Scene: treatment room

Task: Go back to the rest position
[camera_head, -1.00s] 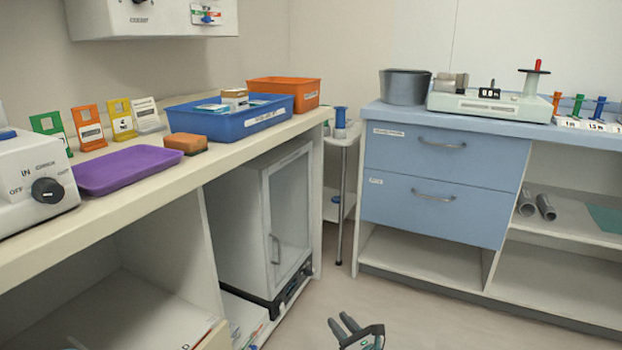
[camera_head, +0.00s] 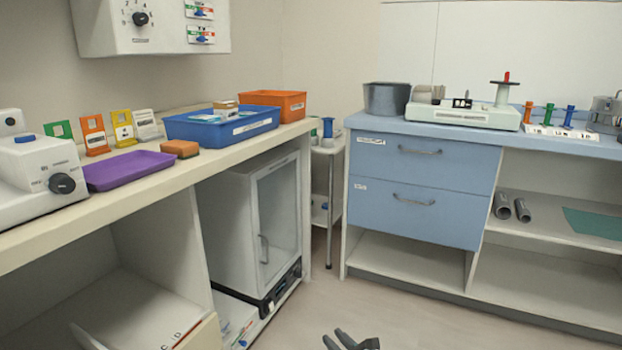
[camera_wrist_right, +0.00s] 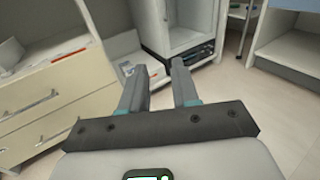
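My right gripper (camera_head: 337,338) shows at the bottom edge of the head view, low over the floor, with only its finger ends in the picture. In the right wrist view my right gripper (camera_wrist_right: 160,80) has its two grey fingers apart, with nothing between them. It touches nothing. My left gripper is not in view.
The left counter (camera_head: 40,235) bears a purple tray (camera_head: 128,170), a blue bin (camera_head: 220,125) and an orange bin (camera_head: 290,104). A glass-door cabinet (camera_head: 275,225) stands below. A blue drawer unit (camera_head: 420,190) stands at the back right. The floor (camera_head: 420,315) between is clear.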

